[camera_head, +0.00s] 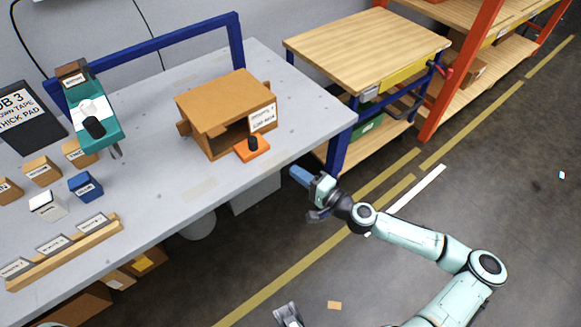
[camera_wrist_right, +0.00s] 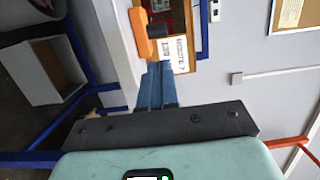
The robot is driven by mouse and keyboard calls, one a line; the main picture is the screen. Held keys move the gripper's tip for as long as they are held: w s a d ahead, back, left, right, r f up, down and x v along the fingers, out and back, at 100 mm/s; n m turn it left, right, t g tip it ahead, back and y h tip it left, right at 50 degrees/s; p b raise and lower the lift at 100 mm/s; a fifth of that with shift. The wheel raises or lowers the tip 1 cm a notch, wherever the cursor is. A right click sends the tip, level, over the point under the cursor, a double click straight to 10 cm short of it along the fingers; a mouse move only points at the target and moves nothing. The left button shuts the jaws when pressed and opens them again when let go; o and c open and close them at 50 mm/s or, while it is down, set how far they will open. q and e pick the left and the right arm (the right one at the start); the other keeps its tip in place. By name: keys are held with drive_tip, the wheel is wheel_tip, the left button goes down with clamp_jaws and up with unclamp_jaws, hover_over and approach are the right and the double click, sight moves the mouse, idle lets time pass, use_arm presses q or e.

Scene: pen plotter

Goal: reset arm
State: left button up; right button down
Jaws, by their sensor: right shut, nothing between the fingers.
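My right arm (camera_head: 428,245) reaches in from the lower right in the head view. Its gripper (camera_head: 299,175) is in the air just off the right front edge of the grey workbench (camera_head: 300,100). Its blue fingers are shut together with nothing between them; they also show in the right wrist view (camera_wrist_right: 158,84). The fingers point toward the orange block with a black knob (camera_head: 252,147) at the open front of a brown box (camera_head: 225,105), and are apart from it. That orange block also shows ahead of the fingertips in the wrist view (camera_wrist_right: 140,35).
A teal device (camera_head: 98,125) stands at the bench's left, with small labelled blocks, a blue block (camera_head: 86,187) and a wooden rack (camera_head: 62,252) near it. A wood-topped cart (camera_head: 365,50) stands behind right. Open floor (camera_head: 480,190) lies right of the bench.

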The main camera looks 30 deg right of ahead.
drive_tip(key=shift+a, duration=0.1)
idle(0.5)
drive_tip(key=s+a+f+n+g+y+p, duration=0.1)
drive_tip(key=s+a+f+n+g+y, duration=0.2)
drive_tip(key=a, duration=0.5)
drive_tip(key=s+a+f+g+y+p, duration=0.1)
drive_tip(key=s+a+f+g, duration=0.15)
drive_tip(key=a+f, duration=0.4)
drive_tip(key=s+a+f+n+g+y+p, duration=0.1)
drive_tip(key=s+a+f+n+g+y, duration=0.15)
drive_tip(key=a, duration=0.65)
drive_tip(key=s+a+f+n+g+h+p, duration=0.1)
drive_tip(key=s+f+n+g+h+p, duration=0.1)
drive_tip(key=s+f+g, duration=0.45)
drive_tip(key=s+a+f+n+g+h+p, duration=0.1)
drive_tip(key=s+f+n+g+h+p, duration=0.15)
drive_tip(key=s, duration=0.65)
use_arm(q)
wheel_tip(320, 180, up, 8)
drive_tip(key=w, duration=0.2)
drive_tip(key=shift+w+r+p, duration=0.15)
drive_tip(key=shift+p, duration=0.2)
use_arm(e)
drive_tip(key=s+d+f+g+h, duration=0.1)
drive_tip(key=s+d+h, duration=0.2)
drive_tip(key=d, duration=0.5)
drive_tip(key=shift+s+d+f+n+h, duration=0.25)
drive_tip(key=shift+d+f+n+h, duration=0.05)
drive_tip(key=shift+d, duration=0.05)
